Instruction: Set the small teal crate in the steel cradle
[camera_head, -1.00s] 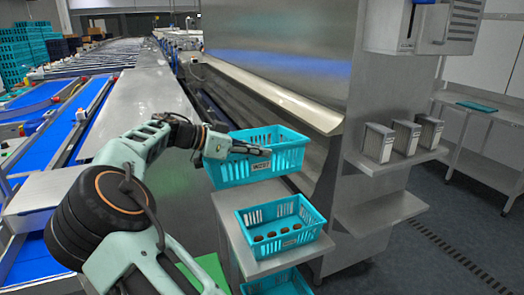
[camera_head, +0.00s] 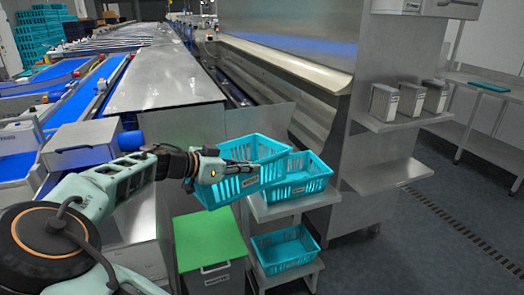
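My gripper (camera_head: 247,166) is at the near left rim of a teal crate (camera_head: 222,192) with a white label and seems shut on that rim. The crate hangs tilted in the air, its right end higher, and its inside looks empty. Behind and to its right, a second teal crate (camera_head: 308,181) rests on the upper level of a steel stand (camera_head: 312,202); the held crate partly hides it. A third teal crate (camera_head: 287,256) sits on the stand's lower level. I cannot tell which steel part is the cradle.
A green-lidded box (camera_head: 209,240) stands left of the stand. A steel side shelf (camera_head: 385,176) is empty; the shelf above holds several grey boxes (camera_head: 384,101). Conveyors (camera_head: 50,110) run at the left. The floor at the right is clear.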

